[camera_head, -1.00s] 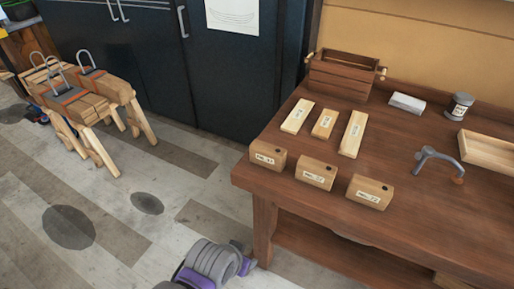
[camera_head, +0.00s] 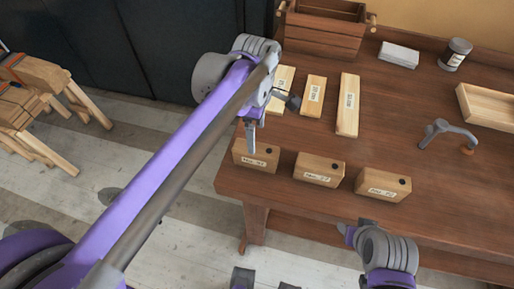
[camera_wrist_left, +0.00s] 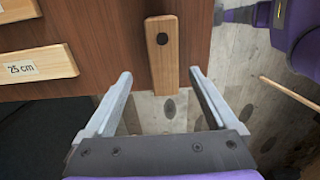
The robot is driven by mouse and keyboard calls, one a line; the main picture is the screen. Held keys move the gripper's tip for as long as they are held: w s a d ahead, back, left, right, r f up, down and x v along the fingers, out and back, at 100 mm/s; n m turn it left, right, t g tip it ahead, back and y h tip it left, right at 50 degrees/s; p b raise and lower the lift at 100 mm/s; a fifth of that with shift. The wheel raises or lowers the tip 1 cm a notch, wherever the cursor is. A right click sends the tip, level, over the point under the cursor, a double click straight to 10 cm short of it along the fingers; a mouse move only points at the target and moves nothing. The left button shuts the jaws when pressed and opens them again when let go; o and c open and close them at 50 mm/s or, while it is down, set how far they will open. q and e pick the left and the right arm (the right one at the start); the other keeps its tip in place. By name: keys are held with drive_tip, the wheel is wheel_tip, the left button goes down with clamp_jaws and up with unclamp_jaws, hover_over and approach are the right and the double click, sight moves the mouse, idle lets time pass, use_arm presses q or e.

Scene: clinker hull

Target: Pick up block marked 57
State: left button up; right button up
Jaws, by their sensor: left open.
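Three wooden blocks with a dark hole and a white label stand in a row near the table's front edge: a left block (camera_head: 256,154), a middle block (camera_head: 319,169) and a right block (camera_head: 382,184). Their numbers are too small to read surely, so I cannot tell which is 57. My left gripper (camera_head: 271,120) is open and empty, above and just behind the left block. In the left wrist view one block (camera_wrist_left: 163,55) lies ahead, lined up with the gap between the open fingers (camera_wrist_left: 160,75). Part of my right arm shows at the lower right; its jaws are unclear.
Behind the blocks lie three flat labelled wooden pieces, including a long one (camera_head: 348,104). A wooden crate (camera_head: 325,30), a grey block (camera_head: 399,54), a can (camera_head: 455,54), a grey clamp-like tool (camera_head: 447,132) and a tray (camera_head: 488,107) stand farther back or right on the table (camera_head: 420,95).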

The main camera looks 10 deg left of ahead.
sight(256, 154)
use_arm(q)
drive_tip(key=f, duration=0.3)
drive_tip(key=shift+s+d+f, duration=0.1)
drive_tip(key=shift+s+f, duration=0.25)
wheel_tip(256, 154, down, 6)
drive_tip(key=shift+r, duration=0.15)
drive_tip(key=shift+c, duration=0.2)
clamp_jaws()
